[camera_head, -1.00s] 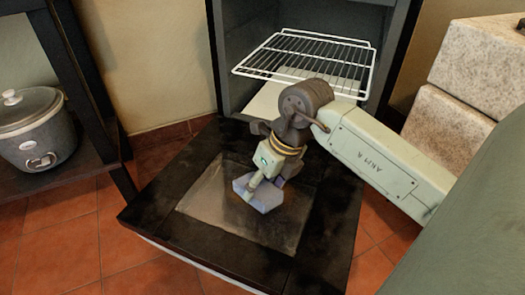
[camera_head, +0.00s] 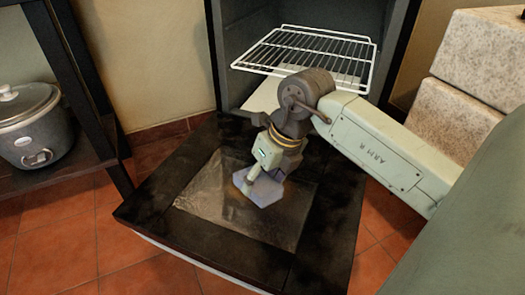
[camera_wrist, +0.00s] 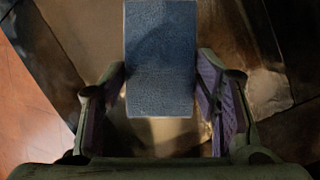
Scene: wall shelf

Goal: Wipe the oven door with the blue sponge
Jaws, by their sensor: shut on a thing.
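The oven door (camera_head: 325,215) is folded down open, a black frame around a smeared, dull glass pane (camera_head: 205,195). My gripper (camera_head: 256,182) is over the pane, pointing down and shut on the blue sponge (camera_head: 268,193). In the wrist view the sponge (camera_wrist: 160,65) is a blue-grey block between the two purple-padded fingers, jutting out beyond them. The sponge is at or just above the glass; I cannot tell whether it touches. My gripper and the sponge hide part of the pane.
A white wire rack (camera_head: 310,52) juts from the open oven behind my arm. A grey pot with a lid (camera_head: 35,125) stands on a dark shelf at left. Pale stone blocks (camera_head: 455,112) are at right. Tiled floor (camera_head: 65,235) lies around the door.

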